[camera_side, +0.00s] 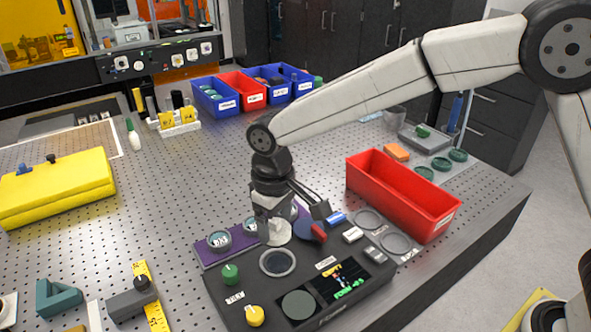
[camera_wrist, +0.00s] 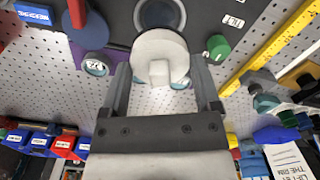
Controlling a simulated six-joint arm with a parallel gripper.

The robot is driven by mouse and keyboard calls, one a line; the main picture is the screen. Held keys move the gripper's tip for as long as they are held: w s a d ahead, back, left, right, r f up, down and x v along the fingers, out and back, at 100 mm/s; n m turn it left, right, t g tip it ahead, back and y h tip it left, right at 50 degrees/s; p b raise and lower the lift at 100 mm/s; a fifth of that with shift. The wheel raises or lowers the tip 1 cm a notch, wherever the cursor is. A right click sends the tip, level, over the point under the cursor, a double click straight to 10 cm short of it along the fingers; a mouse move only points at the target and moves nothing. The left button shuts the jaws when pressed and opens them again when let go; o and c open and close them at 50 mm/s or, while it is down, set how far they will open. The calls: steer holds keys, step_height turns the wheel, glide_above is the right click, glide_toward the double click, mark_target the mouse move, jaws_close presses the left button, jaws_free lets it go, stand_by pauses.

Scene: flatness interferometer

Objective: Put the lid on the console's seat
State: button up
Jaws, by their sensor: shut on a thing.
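The dark console (camera_side: 315,310) stands at the front of the perforated table, with a lit screen (camera_side: 345,279). A round, pale-rimmed seat (camera_side: 277,263) is set in its top, left of the screen; it shows partly in the wrist view (camera_wrist: 160,10). My gripper (camera_side: 274,215) is shut on the pale round lid (camera_side: 278,233). In the wrist view the lid (camera_wrist: 158,45) sits between the fingers, with its square knob facing the camera. The lid is behind the seat in the side view and looks raised above the console's rear edge, not over the seat's middle.
A green knob (camera_side: 230,274), a yellow knob (camera_side: 254,316) and a red-handled blue dial (camera_side: 317,233) stand up from the console. A purple strip (camera_side: 213,256) with round pieces lies behind it. A red bin (camera_side: 400,195) stands at right.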

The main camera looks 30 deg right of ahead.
steer(key=shift+f, duration=0.1)
glide_above(278, 264)
steer(key=shift+f, duration=3.2)
steer(key=shift+f, duration=0.65)
steer(key=o, duration=1.1)
steer(key=shift+r, duration=0.1)
steer(key=shift+r, duration=3.85)
